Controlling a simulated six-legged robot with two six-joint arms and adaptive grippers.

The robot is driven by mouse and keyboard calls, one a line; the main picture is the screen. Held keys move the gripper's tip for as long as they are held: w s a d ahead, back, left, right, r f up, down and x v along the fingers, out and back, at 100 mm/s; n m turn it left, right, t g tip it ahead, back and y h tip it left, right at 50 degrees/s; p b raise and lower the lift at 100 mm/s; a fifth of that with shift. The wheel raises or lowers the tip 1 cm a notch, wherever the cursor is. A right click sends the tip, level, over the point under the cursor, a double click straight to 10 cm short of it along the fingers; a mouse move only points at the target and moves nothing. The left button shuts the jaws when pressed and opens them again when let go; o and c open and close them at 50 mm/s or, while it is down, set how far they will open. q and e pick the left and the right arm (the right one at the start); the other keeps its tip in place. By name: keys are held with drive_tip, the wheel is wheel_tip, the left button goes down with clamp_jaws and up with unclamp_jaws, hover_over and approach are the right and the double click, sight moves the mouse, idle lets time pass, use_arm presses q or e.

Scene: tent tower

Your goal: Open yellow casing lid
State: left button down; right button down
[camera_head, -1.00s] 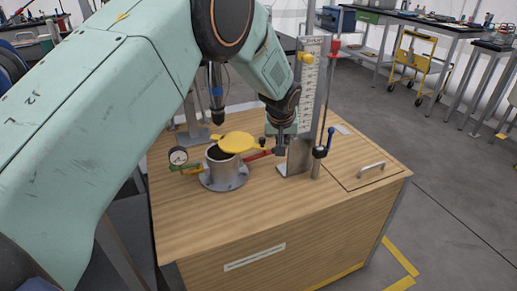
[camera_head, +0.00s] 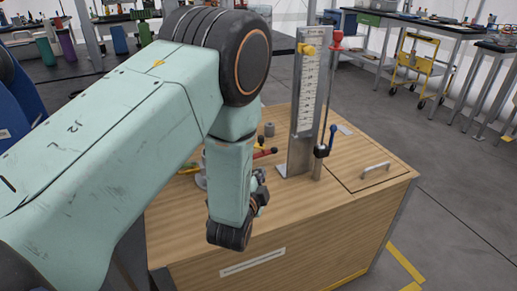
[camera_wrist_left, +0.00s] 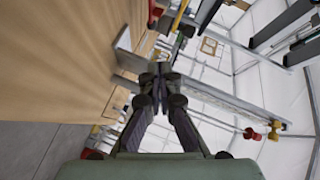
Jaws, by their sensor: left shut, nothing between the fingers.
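The yellow casing lid is hidden behind my left arm in the head view. Only a sliver of the grey metal casing's base (camera_head: 201,182) shows at the arm's left edge, so I cannot tell how the lid stands. My left gripper (camera_head: 259,180) is low over the wooden cabinet top, beside the casing and largely covered by its own wrist. In the left wrist view the left gripper (camera_wrist_left: 154,82) has its fingers together, with nothing between them. My right gripper is in neither view.
A metal post with a scale (camera_head: 305,100) and a rod with a red knob (camera_head: 336,37) stand right of the gripper. A red handle (camera_head: 266,153) lies close behind it. The cabinet top (camera_head: 300,205) is clear at the front. A hatch handle (camera_head: 375,169) is at the right.

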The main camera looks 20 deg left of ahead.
sight(260, 140)
use_arm(q)
drive_tip(key=s+a+r+m+t+y, duration=0.1)
drive_tip(key=s+a+r+m+t, duration=0.1)
drive_tip(key=s+m, duration=0.15)
drive_tip(key=w+b, duration=0.1)
drive_tip(key=w, duration=0.3)
drive_tip(key=w+a+b, duration=0.1)
drive_tip(key=w+b, duration=0.1)
drive_tip(key=w, duration=0.2)
drive_tip(key=w+a+b, duration=0.1)
drive_tip(key=w, duration=0.3)
drive_tip(key=shift+w+a+f+b, duration=0.15)
drive_tip(key=shift+f+b, duration=0.1)
drive_tip(key=shift+b, duration=0.05)
drive_tip(key=shift+w+a+r, duration=0.1)
drive_tip(key=shift+w, duration=0.45)
